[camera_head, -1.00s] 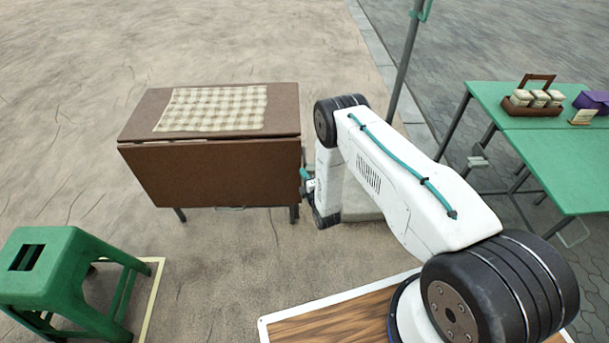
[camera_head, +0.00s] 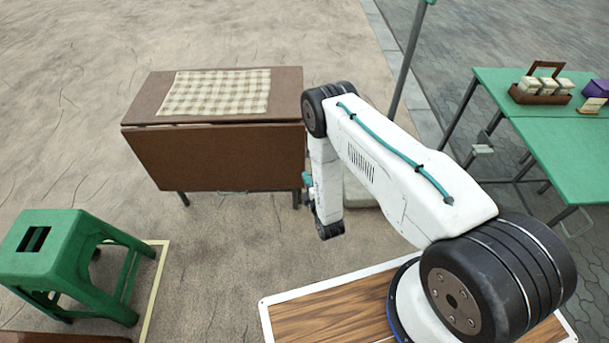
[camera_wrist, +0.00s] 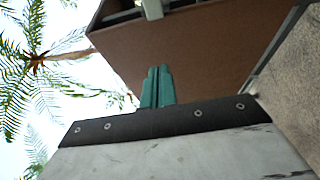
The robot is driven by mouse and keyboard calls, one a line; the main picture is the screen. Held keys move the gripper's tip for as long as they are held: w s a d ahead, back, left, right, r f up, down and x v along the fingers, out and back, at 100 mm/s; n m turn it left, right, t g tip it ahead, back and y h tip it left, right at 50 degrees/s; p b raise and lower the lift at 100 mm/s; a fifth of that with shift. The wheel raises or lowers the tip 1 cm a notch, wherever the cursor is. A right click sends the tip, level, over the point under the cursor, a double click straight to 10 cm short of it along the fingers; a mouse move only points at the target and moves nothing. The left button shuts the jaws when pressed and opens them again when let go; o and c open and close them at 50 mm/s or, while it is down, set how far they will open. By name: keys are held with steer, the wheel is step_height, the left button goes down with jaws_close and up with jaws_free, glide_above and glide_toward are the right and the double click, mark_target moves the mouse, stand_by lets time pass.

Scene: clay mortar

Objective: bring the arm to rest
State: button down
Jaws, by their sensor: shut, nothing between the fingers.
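My arm is bent over my wooden deck, its upper link reaching left and its forearm hanging down. In the head view my gripper (camera_head: 307,181) is a small teal part beside the right end of a brown folding table (camera_head: 215,160), mostly hidden by my wrist. In the wrist view the two green fingers (camera_wrist: 157,88) are together, with nothing between them. The brown panel of the table (camera_wrist: 190,50) shows behind them. I cannot tell the exact gap between fingers and table.
A checked cloth (camera_head: 215,92) lies on the brown table. A green stool (camera_head: 70,260) stands at left. A green table (camera_head: 570,150) at right carries a condiment caddy (camera_head: 541,90). A grey pole (camera_head: 409,60) rises behind my arm. Paved ground between table and stool is clear.

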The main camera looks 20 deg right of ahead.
stand_by(0.5)
steer(key=s+f+m+g+h, duration=0.1)
steer(key=s+f+m+g, duration=0.45)
steer(key=f+g, duration=0.35)
steer(key=s+d+r+m+g, duration=0.1)
steer(key=s+r+m+g, duration=0.2)
steer(key=r, duration=0.9)
steer(key=s+d+r+m+g, duration=0.1)
steer(key=s+r+m+g, duration=0.25)
steer(key=r, duration=0.85)
steer(key=s+d+r+m+g, duration=0.1)
steer(key=s+r+m+g, duration=0.2)
steer(key=r, duration=0.9)
steer(key=s+d+r+m+t, duration=0.1)
steer(key=s+d+r+m, duration=0.1)
steer(key=s+r, duration=0.9)
steer(key=s+d+r+m+t, duration=0.1)
steer(key=s+r+m, duration=0.1)
steer(key=s+r, duration=0.9)
step_height(320, 180, up, 8)
steer(key=shift+s+d+r+h, duration=0.25)
steer(key=shift+s+d+h, duration=0.05)
steer(key=shift+d+h, duration=0.1)
